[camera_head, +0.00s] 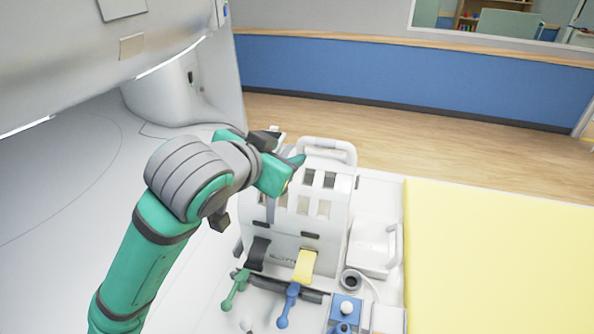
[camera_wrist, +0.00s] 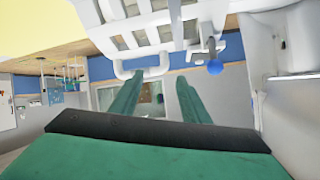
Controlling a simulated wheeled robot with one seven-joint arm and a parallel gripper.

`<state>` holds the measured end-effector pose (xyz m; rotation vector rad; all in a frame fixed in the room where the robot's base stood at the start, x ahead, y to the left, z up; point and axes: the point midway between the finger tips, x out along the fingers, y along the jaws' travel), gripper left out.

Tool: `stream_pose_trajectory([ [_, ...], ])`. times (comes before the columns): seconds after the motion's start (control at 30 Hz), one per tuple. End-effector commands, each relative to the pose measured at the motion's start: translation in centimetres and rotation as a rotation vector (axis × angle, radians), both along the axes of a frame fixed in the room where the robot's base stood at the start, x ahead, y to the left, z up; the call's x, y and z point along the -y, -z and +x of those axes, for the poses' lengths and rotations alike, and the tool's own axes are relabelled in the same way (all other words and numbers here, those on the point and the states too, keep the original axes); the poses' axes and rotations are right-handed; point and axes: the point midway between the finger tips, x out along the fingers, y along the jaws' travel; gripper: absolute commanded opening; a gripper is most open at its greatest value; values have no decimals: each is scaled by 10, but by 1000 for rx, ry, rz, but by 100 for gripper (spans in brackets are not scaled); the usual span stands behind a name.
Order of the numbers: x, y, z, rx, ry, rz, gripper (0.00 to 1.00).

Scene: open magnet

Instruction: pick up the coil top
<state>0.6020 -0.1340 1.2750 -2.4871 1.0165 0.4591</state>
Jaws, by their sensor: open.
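The coil top (camera_head: 338,192) is a white, curved shell with several rectangular windows and a loop handle (camera_head: 335,146) at its far end. It stands on the white table to the right of my arm. It also shows along the top of the wrist view (camera_wrist: 150,38), where its handle (camera_wrist: 128,72) is close to my left finger. My gripper (camera_head: 297,162) is beside the far upper part of the coil top and covers part of it. Whether a finger touches the handle is unclear.
Black and yellow straps (camera_head: 304,266) and green and blue levers (camera_head: 288,305) are at the coil's near end. A white box (camera_head: 372,246) stands right of it, before a yellow pad (camera_head: 500,255). The large white magnet (camera_head: 60,120) fills the left.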

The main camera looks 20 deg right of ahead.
Motion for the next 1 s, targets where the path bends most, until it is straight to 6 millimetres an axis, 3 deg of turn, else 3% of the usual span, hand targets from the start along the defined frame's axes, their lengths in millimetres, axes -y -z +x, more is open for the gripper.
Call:
stream_pose_trajectory([
  [0.3,21,20,29,-4,-4,6,42],
  [1.0,55,50,76,-2,0,5,42],
])
